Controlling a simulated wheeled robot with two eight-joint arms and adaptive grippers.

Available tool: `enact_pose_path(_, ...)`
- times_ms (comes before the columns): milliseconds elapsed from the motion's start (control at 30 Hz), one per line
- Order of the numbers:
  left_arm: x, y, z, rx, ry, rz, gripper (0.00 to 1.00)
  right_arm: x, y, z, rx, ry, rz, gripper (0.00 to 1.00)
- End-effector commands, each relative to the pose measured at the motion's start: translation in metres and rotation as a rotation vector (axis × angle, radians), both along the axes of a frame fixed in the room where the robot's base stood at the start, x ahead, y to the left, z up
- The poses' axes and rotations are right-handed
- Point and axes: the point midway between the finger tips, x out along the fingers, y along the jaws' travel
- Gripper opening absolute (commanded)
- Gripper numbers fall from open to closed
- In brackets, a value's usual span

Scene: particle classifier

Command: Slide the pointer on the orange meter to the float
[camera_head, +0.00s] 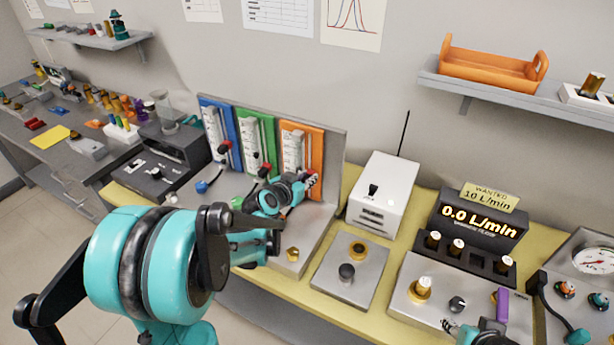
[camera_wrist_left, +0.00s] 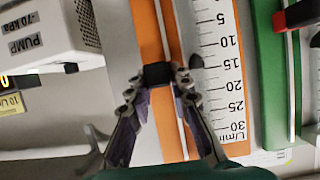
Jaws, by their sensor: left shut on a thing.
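The orange meter (camera_head: 290,133) is the rightmost of three coloured meters on the grey stand. In the left wrist view its orange board (camera_wrist_left: 146,30) runs beside a white scale marked from 5 to 30. My left gripper (camera_head: 312,179) is at its right edge and is shut on a small black block, the pointer (camera_wrist_left: 158,74), roughly level with the 15 mark.
The green meter (camera_head: 262,130) and blue meter (camera_head: 211,117) stand to the left. A white pump box (camera_head: 384,190) with a thin antenna stands right of the stand. A display (camera_head: 478,219) reads 0.0 L/min, under a note reading WANTED 10 L/min.

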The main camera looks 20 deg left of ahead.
Motion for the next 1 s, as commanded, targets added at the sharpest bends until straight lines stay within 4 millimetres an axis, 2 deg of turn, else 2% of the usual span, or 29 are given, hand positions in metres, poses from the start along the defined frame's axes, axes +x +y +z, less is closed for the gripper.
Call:
enact_pose_path(167,0.001,0.000,0.003,-0.001,-0.002,0.001,0.00,0.000,0.000,0.003,0.000,0.000,0.000,0.40)
enact_pose_path(200,0.001,0.000,0.003,-0.001,-0.002,0.001,0.25,0.000,0.000,0.003,0.000,0.000,0.000,0.40)
enact_pose_path(233,0.001,0.000,0.003,-0.001,-0.002,0.001,0.29,0.000,0.000,0.003,0.000,0.000,0.000,0.40)
enact_pose_path(533,0.000,0.000,0.003,-0.001,-0.002,0.001,0.29,0.000,0.000,0.002,0.000,0.000,0.000,0.40)
enact_pose_path(667,-0.008,0.001,0.007,0.000,-0.002,0.002,0.29,0.000,0.000,0.002,0.000,0.000,0.000,0.40)
enact_pose_path(1000,-0.067,0.006,0.031,-0.001,-0.002,0.005,0.29,0.000,0.000,0.002,0.000,0.000,0.000,0.40)
